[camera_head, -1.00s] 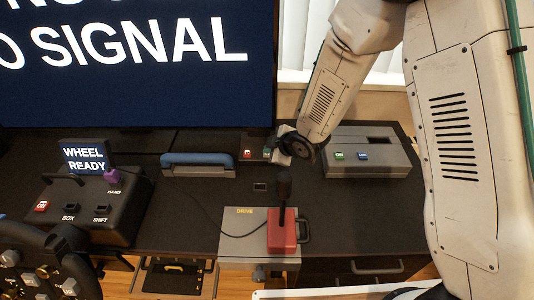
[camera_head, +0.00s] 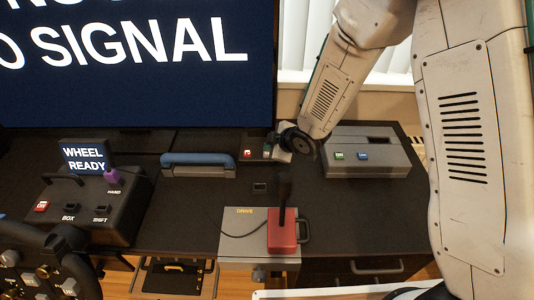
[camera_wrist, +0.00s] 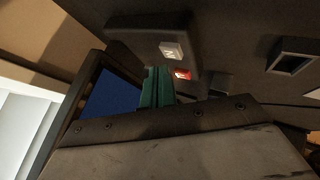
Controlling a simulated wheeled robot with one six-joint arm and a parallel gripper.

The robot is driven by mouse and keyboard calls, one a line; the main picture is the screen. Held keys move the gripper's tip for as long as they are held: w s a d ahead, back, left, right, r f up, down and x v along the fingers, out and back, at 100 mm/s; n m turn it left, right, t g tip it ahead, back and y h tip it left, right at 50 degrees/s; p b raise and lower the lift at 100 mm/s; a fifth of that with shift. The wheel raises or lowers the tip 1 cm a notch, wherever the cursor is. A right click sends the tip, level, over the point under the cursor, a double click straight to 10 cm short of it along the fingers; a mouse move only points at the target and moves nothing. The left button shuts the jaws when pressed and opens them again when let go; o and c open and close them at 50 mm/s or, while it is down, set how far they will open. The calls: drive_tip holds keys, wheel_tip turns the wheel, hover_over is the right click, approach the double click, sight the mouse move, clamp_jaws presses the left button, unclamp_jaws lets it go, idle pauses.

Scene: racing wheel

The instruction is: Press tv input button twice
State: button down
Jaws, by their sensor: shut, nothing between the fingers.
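The TV (camera_head: 140,60) shows "NO SIGNAL" on a dark blue screen. A small dark button box stands on the desk below its right corner. In the wrist view the box (camera_wrist: 135,30) carries a pale button (camera_wrist: 172,50) with an unclear letter mark and a red button (camera_wrist: 183,73); the red one also shows in the head view (camera_head: 247,153). My gripper (camera_wrist: 154,72), with teal fingers, is shut and empty. Its tips are close to the box beside both buttons; contact cannot be told. In the head view my wrist partly hides the box's right side.
A grey console (camera_head: 375,165) with green and blue buttons stands right of my wrist. A blue-topped bar (camera_head: 198,160) lies to the left. A red shifter (camera_head: 283,235) stands in front, and a "WHEEL READY" unit (camera_head: 100,200) is at left.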

drive_tip(key=shift+r, duration=2.5)
idle(0.8)
